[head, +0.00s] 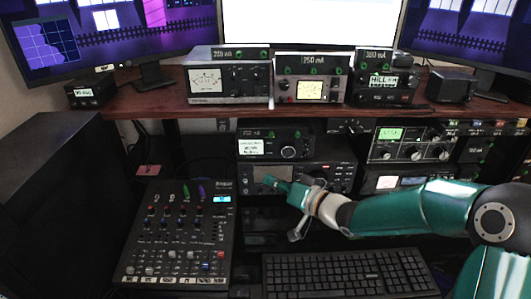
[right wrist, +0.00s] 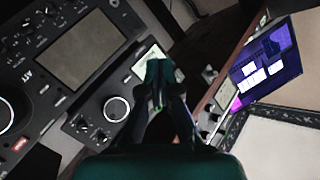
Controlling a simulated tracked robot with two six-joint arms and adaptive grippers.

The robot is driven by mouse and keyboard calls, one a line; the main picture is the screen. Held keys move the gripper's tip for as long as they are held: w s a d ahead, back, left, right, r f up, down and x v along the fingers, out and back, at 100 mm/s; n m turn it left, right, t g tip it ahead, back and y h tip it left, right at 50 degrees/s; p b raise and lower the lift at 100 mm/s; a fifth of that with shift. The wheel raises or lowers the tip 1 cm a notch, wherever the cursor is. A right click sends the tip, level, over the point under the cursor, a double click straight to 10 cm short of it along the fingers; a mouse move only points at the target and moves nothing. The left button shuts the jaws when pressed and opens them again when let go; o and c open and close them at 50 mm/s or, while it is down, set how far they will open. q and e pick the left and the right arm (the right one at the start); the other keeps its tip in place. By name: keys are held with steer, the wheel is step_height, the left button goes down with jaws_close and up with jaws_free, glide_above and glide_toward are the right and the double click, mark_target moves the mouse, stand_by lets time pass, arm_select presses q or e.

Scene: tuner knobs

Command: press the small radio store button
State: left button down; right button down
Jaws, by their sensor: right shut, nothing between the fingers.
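The small radio (head: 302,137) sits on the lower shelf on top of a larger radio. It has a lit screen and a round knob. In the right wrist view its knob (right wrist: 116,109) shows, and its lit screen is partly hidden behind my fingers. The store button cannot be made out. My right gripper (head: 272,184) is shut and empty, in front of the larger radio's screen and below the small radio in the head view. In the right wrist view the closed fingertips (right wrist: 160,70) overlap the small radio's screen; I cannot tell if they touch it. My left gripper is not in view.
The larger radio (head: 340,180) is directly below the small one. A mixer (head: 180,235) lies at left, a keyboard (head: 345,275) in front. Another radio (head: 410,143) stands to the right. The wooden shelf edge (head: 150,113) overhangs above.

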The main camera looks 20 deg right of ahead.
mark_target(270, 152)
steer(key=shift+w+d+p, duration=0.4)
steer(key=shift+w+p, duration=0.35)
steer(key=shift+w, duration=0.6)
steer(key=shift+w+d+p, duration=0.45)
steer(key=shift+w+p, duration=0.25)
steer(key=shift+w, duration=0.7)
steer(key=shift+w+d+p, duration=0.4)
steer(key=shift+w+p, duration=0.35)
steer(key=shift+w, duration=0.6)
steer(key=shift+w+d+r+p, duration=0.1)
steer(key=shift+w+r+p, duration=0.1)
steer(key=shift+p, duration=0.1)
steer(key=shift+f, duration=0.1)
